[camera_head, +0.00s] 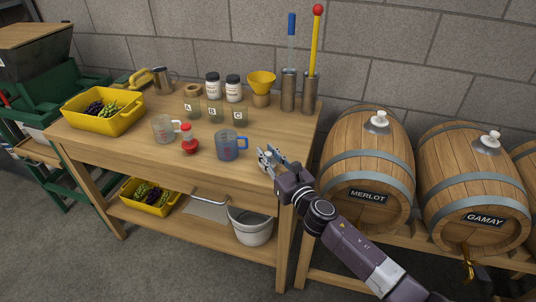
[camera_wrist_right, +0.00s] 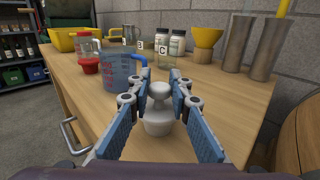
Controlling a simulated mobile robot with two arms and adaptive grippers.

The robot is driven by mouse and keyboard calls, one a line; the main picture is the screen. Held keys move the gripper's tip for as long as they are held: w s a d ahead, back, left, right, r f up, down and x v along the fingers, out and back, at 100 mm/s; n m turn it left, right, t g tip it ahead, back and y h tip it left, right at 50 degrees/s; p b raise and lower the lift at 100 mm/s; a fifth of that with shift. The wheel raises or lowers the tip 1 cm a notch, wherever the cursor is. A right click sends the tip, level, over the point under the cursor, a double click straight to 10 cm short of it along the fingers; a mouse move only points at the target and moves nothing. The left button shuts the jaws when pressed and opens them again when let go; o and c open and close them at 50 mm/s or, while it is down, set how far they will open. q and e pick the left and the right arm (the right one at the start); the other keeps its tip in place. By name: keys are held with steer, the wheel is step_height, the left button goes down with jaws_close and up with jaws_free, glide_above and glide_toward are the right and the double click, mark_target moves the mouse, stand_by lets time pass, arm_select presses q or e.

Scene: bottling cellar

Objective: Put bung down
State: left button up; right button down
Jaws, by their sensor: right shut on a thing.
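A white bung (camera_wrist_right: 159,118) with a rounded knob sits between the blue-padded fingers of my right gripper (camera_wrist_right: 160,98) in the right wrist view. The gripper is shut on it. In the head view my right gripper (camera_head: 268,158) is over the front right part of the wooden table (camera_head: 185,140), right of the blue measuring jug (camera_head: 228,146). Whether the bung touches the tabletop is hard to tell. Similar white bungs sit on the Merlot barrel (camera_head: 378,122) and the Gamay barrel (camera_head: 490,139). My left gripper is not in view.
On the table are a clear jug (camera_head: 163,129), a red-and-clear item (camera_head: 189,143), labelled glasses, white-labelled jars, a yellow funnel (camera_head: 261,80), metal cylinders (camera_head: 289,92) and a yellow grape crate (camera_head: 100,122). The tabletop between the blue jug and the right edge is mostly clear.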

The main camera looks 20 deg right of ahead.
steer(key=c, duration=1.8)
jaws_free()
steer(key=shift+o, duration=0.2)
steer(key=s+d+b, duration=0.1)
steer(key=s+d, duration=0.1)
steer(key=s, duration=0.9)
steer(key=shift+s+d, duration=0.15)
steer(key=shift+s, duration=0.25)
